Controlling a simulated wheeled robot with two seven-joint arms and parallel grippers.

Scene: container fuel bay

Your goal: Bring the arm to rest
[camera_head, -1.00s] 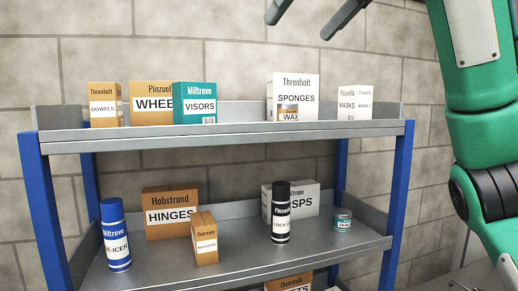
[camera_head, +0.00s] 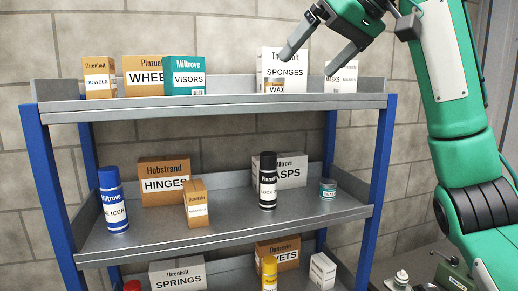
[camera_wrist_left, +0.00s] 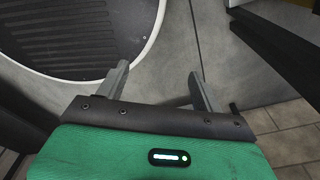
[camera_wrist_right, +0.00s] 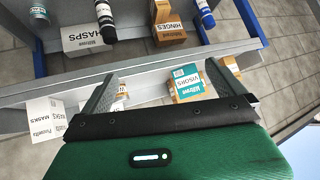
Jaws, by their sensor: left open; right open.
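My right arm (camera_head: 452,90) comes in from the right in the head view. Its gripper (camera_head: 318,52) is open and empty, in front of the top shelf near the Sponges box (camera_head: 272,64) and the Masks boxes (camera_head: 342,78). In the right wrist view the open fingers (camera_wrist_right: 150,95) show, with the Visors box (camera_wrist_right: 187,82) beyond them. My left gripper (camera_wrist_left: 160,80) shows only in the left wrist view. It is open with nothing between its fingers, over a grey surface with a dark ribbed round panel (camera_wrist_left: 85,30).
A blue-posted shelf rack (camera_head: 230,108) holds boxes and cans on several levels. A blue de-icer can (camera_head: 112,200) stands on the middle shelf. A low surface with small items (camera_head: 425,270) lies at lower right.

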